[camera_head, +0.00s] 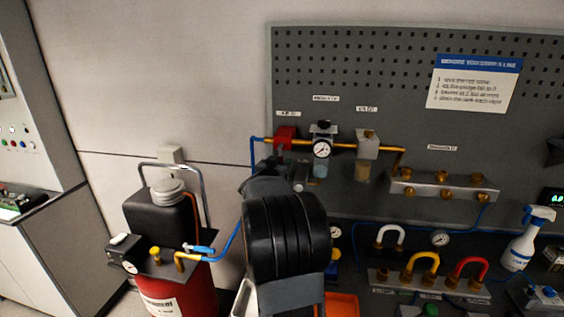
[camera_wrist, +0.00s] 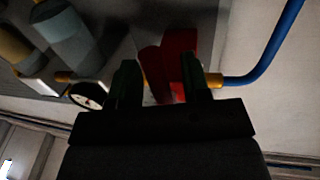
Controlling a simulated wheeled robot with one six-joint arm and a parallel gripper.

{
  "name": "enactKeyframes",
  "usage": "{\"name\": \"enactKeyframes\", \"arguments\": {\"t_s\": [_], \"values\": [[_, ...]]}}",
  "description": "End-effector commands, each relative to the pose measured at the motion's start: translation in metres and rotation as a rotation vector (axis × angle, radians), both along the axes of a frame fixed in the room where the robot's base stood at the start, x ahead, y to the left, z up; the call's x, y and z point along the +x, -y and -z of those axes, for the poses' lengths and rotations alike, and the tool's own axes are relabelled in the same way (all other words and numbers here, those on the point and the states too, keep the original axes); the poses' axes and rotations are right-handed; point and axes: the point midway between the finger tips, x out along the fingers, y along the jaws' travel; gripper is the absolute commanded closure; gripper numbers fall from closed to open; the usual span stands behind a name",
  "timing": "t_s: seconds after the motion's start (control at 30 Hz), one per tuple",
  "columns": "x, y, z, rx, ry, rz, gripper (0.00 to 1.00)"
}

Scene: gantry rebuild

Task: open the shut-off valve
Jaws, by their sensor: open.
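The red shut-off valve (camera_head: 285,134) sits on the left end of the brass pipe on the grey pegboard, where the blue hose joins. In the wrist view the picture is turned over, and the red valve (camera_wrist: 181,45) shows between and beyond my two dark fingers. My gripper (camera_wrist: 160,76) is open, with one finger on each side of part of the red valve. I cannot tell whether the fingers touch it. In the head view my arm hides much of my gripper and the area just below the valve.
A pressure gauge (camera_head: 321,149) and a filter bowl (camera_head: 365,170) stand close to the right of the valve. The blue hose (camera_wrist: 270,55) runs beside it. A red tank (camera_head: 178,295) with a black top stands at the lower left. A spray bottle (camera_head: 524,240) stands at the right.

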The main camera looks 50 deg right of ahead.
Motion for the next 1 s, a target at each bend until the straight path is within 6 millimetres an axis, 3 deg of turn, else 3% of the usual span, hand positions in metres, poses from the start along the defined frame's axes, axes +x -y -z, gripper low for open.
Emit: {"name": "enactKeyframes", "arguments": {"t_s": [0.2,0.5,0.9,1.0], "values": [[0.0038,0.0106,0.0,0.0,0.0,0.0,0.57],[0.0041,0.0114,0.0001,0.0,0.0,0.0,0.57],[0.0039,0.0114,0.0001,0.0,0.0,0.0,0.95],[0.0039,0.0114,0.0001,0.0,0.0,0.0,1.0]]}}
